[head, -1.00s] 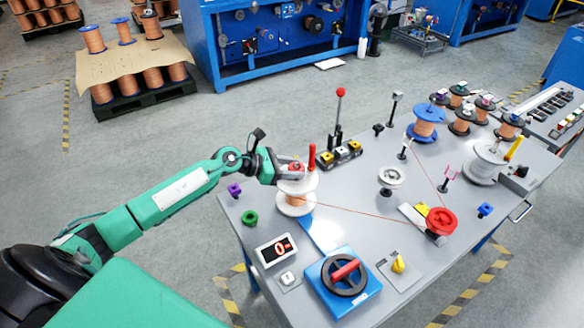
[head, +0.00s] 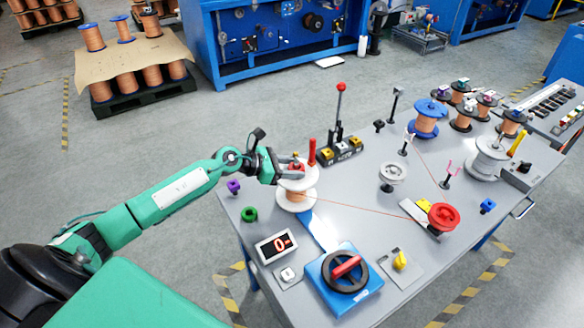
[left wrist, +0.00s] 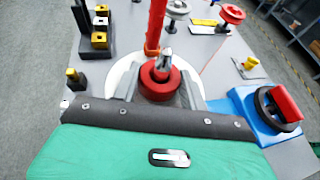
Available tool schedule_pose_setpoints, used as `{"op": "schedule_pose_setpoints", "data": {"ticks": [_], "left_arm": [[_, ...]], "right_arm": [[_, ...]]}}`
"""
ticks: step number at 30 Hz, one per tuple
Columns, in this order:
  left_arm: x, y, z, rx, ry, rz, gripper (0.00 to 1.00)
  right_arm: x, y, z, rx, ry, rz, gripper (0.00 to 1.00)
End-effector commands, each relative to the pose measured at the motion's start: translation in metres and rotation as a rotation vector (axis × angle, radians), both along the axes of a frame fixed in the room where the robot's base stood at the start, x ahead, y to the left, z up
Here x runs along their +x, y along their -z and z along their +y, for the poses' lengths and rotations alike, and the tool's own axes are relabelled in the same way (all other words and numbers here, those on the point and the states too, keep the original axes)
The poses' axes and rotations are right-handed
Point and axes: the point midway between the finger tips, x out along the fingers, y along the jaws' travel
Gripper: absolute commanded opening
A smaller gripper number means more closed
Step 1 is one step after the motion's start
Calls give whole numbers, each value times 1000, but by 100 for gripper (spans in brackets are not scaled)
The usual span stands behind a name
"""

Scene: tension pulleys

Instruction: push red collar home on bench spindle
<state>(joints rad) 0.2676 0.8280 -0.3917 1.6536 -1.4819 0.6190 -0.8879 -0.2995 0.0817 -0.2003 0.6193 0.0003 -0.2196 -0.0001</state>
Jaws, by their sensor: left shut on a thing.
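The red collar (left wrist: 160,84) sits on top of the white-flanged spool of copper wire (head: 297,199) at the bench's left side. A metal spindle tip (left wrist: 166,56) shows through the collar in the left wrist view. My left gripper (head: 286,172) reaches in from the left at the spool's top. Its two fingers (left wrist: 158,92) stand on either side of the collar and are shut on it. Whether the collar sits fully down is hidden by the fingers. My right gripper is not in view.
A red upright handle (head: 312,152) stands just behind the spool. A block with yellow and white buttons (head: 340,150), a red-knobbed lever (head: 340,90), a counter display (head: 277,246) and a blue-based handwheel (head: 344,280) are close by. A wire runs right to a red pulley (head: 444,217).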

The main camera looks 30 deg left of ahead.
Motion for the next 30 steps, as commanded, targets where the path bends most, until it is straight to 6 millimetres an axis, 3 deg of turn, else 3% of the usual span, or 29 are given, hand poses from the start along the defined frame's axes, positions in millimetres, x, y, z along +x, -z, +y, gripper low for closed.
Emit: {"op": "schedule_pose_setpoints", "data": {"ticks": [30], "left_arm": [[-3,10,-1,4,3,12,21]], "right_arm": [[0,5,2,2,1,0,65]]}}
